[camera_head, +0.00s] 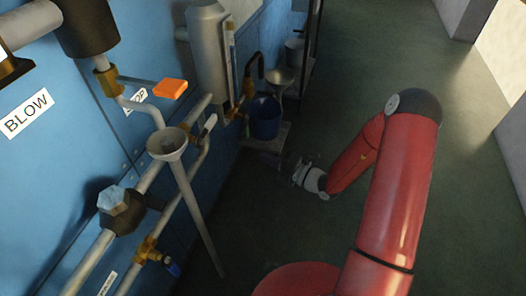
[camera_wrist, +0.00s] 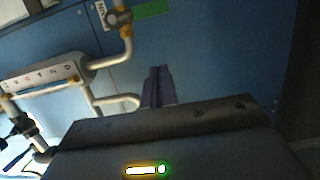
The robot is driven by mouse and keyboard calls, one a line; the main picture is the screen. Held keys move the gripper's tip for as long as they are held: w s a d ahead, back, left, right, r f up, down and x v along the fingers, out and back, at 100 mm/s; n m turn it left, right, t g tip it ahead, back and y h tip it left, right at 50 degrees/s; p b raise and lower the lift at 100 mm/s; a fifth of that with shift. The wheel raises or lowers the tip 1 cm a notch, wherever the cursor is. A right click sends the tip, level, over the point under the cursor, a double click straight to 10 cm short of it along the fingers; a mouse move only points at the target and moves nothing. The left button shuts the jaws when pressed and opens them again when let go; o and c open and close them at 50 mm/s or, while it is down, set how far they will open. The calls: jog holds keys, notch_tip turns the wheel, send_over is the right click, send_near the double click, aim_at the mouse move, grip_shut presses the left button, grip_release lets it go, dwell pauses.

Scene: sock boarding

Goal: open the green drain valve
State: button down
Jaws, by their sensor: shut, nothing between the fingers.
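The green handle (camera_wrist: 152,9) of the drain valve shows at the top edge of the wrist view, beside a brass fitting (camera_wrist: 122,18) on a bent pale pipe. A white label, only partly readable, is behind the fitting. In the head view a small green spot (camera_head: 236,114) below the grey cylinder may be the same handle; it is too small to tell. My gripper (camera_wrist: 158,90) is shut and empty, in front of the blue panel and apart from the handle in the picture. In the head view my gripper (camera_head: 298,172) is right of the blue bucket, over the dark floor.
A blue bucket (camera_head: 265,118) stands by the panel beneath a pipe outlet. The grey cylinder (camera_head: 209,60), a funnel (camera_head: 167,144), an orange-handled valve (camera_head: 170,89) and a blue-handled valve (camera_head: 172,266) line the blue panel (camera_head: 30,170). The floor (camera_head: 380,60) beyond my arm is clear.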

aim_at(246, 127)
jog(key=w+a, duration=0.5)
jog(key=w, duration=0.3)
jog(key=shift+w+a, duration=0.25)
jog(key=shift+a, duration=0.05)
